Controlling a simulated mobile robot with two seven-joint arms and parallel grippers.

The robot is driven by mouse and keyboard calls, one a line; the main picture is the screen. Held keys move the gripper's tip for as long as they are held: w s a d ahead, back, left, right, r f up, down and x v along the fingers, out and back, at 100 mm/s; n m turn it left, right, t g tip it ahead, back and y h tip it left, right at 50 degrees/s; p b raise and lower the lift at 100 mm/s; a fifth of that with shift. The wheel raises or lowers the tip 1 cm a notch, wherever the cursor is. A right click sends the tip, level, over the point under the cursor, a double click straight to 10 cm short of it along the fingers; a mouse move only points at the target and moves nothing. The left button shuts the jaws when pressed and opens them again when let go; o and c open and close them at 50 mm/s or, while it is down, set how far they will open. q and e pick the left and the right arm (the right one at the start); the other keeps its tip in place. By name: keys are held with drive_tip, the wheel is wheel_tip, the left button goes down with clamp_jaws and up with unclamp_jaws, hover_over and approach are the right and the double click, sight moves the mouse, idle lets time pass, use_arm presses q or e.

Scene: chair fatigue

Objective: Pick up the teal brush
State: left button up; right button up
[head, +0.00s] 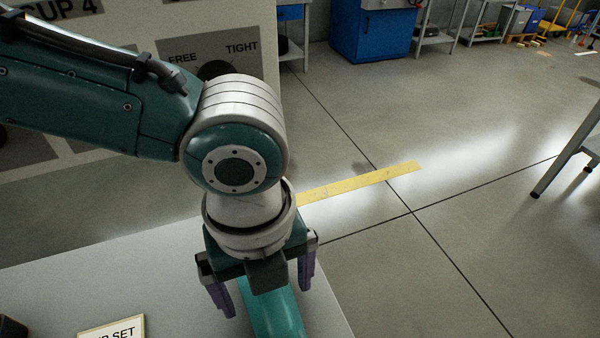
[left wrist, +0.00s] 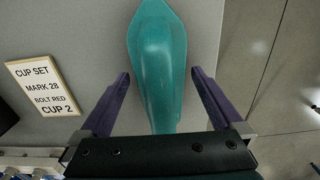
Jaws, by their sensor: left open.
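The teal brush (head: 277,312) lies on the light grey table (head: 150,262) near its right edge, partly hidden by my left gripper in the head view. In the left wrist view the brush (left wrist: 160,62) is a long, smooth teal shape with a pointed far end, and its near end is hidden behind the gripper body. My left gripper (head: 264,292) points down over the brush with its purple fingers apart. In the left wrist view its fingertips (left wrist: 160,73) stand on either side of the brush, with a gap showing on both sides. My right gripper is not in view.
A framed sign reading "CUP SET" (left wrist: 42,86) lies on the table left of the brush. A dark object (head: 12,328) sits at the table's left. The floor (head: 450,230) right of the table is open, with a yellow strip (head: 360,182). A table leg (head: 565,160) stands far right.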

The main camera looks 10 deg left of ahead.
use_arm(q)
drive_tip(key=shift+c, duration=0.2)
drive_tip(key=c, duration=1.4)
